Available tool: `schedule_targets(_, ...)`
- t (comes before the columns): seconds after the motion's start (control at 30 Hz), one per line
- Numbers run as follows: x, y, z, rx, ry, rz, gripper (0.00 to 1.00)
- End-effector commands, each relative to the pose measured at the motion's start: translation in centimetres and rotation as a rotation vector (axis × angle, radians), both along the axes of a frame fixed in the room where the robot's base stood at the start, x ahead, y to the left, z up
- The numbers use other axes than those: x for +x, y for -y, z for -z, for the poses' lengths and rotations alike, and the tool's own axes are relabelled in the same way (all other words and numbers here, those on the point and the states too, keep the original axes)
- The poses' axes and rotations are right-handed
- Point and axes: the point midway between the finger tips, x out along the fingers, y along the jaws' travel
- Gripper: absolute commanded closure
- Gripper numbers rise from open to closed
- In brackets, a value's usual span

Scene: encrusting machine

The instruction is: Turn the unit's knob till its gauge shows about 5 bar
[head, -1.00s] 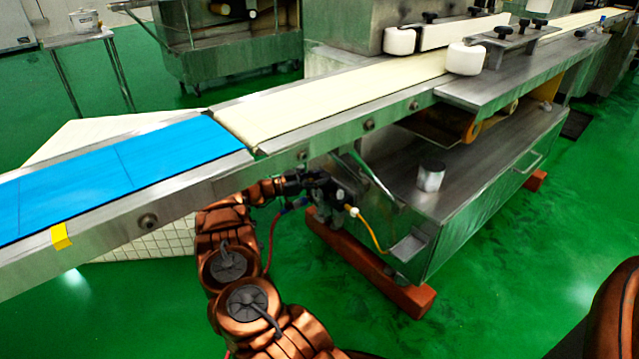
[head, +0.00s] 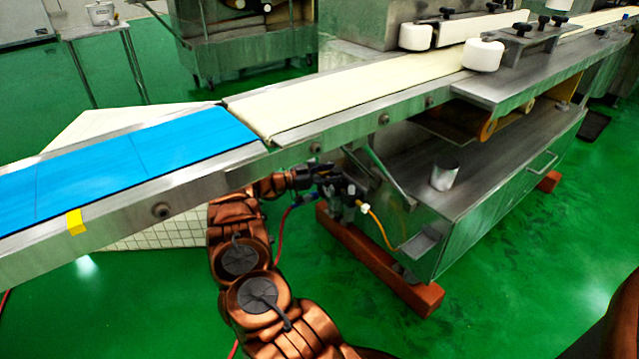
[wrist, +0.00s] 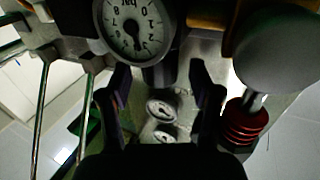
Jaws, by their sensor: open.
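The air unit (head: 343,190) hangs under the conveyor, beside the steel cabinet, with a yellow hose running from it. Its round white gauge (wrist: 135,25) shows upside down at the top of the wrist view, marked in bar. The needle points down in the picture; I cannot read its exact value. A dark round part (wrist: 160,74), which looks like the knob, sits just below the gauge, between my fingers. My gripper (wrist: 160,88) is open, with one finger on each side; contact is not clear. In the head view, my gripper (head: 308,178) is at the unit's left side.
A grey rounded part with a red ribbed piece (wrist: 244,122) is close to the right finger. The conveyor (head: 160,210) passes above my arm. A metal can (head: 445,174) stands on the cabinet.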

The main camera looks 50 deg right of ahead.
Motion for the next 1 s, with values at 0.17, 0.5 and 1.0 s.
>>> schedule_targets(0.17,-0.08,0.04,-0.31,-0.003,-0.002,-0.019,0.36)
schedule_targets(0.5,-0.36,-0.03,-0.55,-0.006,-0.009,-0.116,0.36)
schedule_targets(1.0,-0.54,-0.15,-0.03,0.0,-0.004,-0.263,0.36)
